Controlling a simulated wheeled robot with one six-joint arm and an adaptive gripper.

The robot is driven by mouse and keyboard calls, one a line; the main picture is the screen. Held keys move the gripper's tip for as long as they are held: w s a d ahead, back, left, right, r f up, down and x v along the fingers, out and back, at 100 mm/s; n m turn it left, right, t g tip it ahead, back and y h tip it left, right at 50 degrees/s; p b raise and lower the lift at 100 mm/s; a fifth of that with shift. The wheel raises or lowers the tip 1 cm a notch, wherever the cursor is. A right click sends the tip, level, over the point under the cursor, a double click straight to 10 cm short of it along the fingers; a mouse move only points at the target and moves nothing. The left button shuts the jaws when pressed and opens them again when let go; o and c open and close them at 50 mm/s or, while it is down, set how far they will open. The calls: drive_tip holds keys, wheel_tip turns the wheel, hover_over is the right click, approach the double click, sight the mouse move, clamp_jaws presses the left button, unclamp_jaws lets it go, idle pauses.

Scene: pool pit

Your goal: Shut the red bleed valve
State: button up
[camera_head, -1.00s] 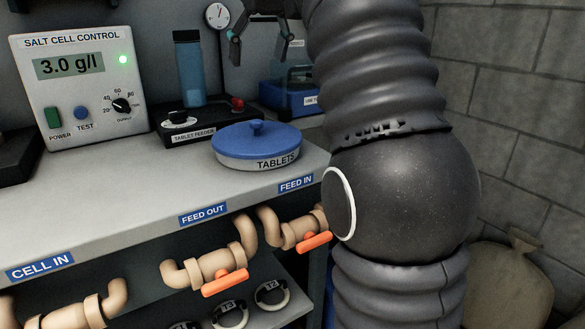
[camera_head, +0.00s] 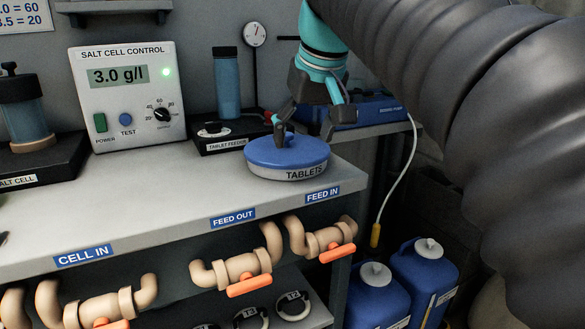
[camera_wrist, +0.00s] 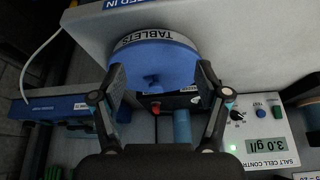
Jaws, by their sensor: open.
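My gripper (camera_head: 304,128) is open and empty over the blue-lidded TABLETS tub (camera_head: 290,174). In the wrist view my gripper (camera_wrist: 160,80) has its two fingers apart on either side of the lid's blue knob (camera_wrist: 152,82); I cannot tell whether they touch the lid. A small red knob (camera_wrist: 155,107) sits on the tablet feeder (camera_wrist: 172,101), just beyond the lid. In the head view the feeder's red end is mostly hidden by a finger. No label names it as the bleed valve. Orange-handled valves (camera_head: 249,285) hang below the bench edge.
The salt cell control box (camera_head: 122,95) and a blue bottle (camera_head: 227,82) stand at the back of the bench. A blue dosing pump (camera_head: 365,112) is on the right. Blue jugs (camera_head: 425,270) stand below right. The bench front (camera_head: 160,205) is clear.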

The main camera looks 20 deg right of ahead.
drive_tip(key=s+f, duration=0.3)
drive_tip(key=f, duration=0.2)
drive_tip(key=shift+s+a+f, duration=0.1)
drive_tip(key=shift+s, duration=0.05)
drive_tip(key=s+f, duration=0.6)
drive_tip(key=f, duration=0.5)
drive_tip(key=s+f, duration=0.7)
drive_tip(key=f, duration=0.3)
drive_tip(key=shift+a+f+m+t, duration=0.15)
drive_tip(key=shift+f+m+t, duration=0.15)
drive_tip(key=shift+f+m, duration=0.1)
